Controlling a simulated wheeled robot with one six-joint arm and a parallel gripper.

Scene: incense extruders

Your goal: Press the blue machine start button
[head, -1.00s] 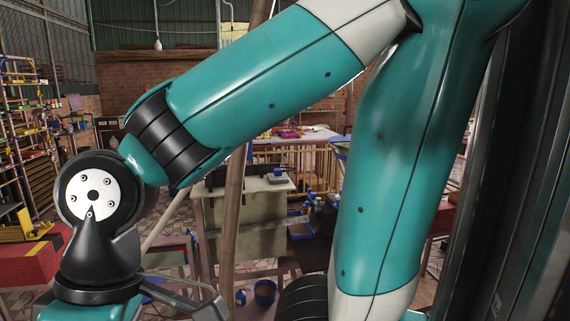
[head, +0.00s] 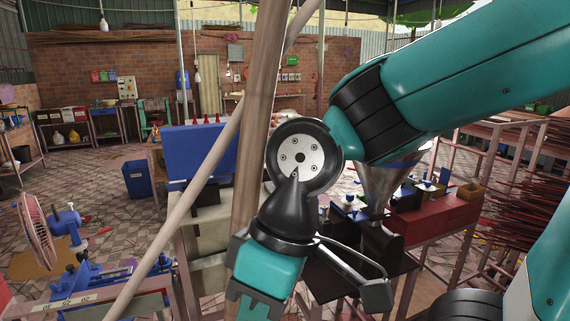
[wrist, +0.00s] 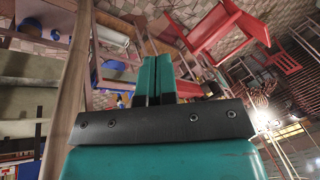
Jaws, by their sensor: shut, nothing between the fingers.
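My gripper (head: 256,306) is at the lower middle of the head view and points down. In the wrist view its two teal fingers (wrist: 153,75) lie side by side, shut and empty. A large blue box-shaped machine (head: 198,150) stands behind and left of my gripper, partly hidden by wooden poles. Another blue machine (head: 100,285) is at the lower left. I cannot tell which is the task's machine. No start button can be made out. My gripper appears apart from both machines.
A wooden pole (head: 258,110) stands upright right beside my gripper, and a slanted pole (head: 190,190) crosses it. A red bench (head: 440,213) with a metal hopper (head: 385,185) is at right. A blue bin (head: 138,178) and open tiled floor (head: 85,200) lie left.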

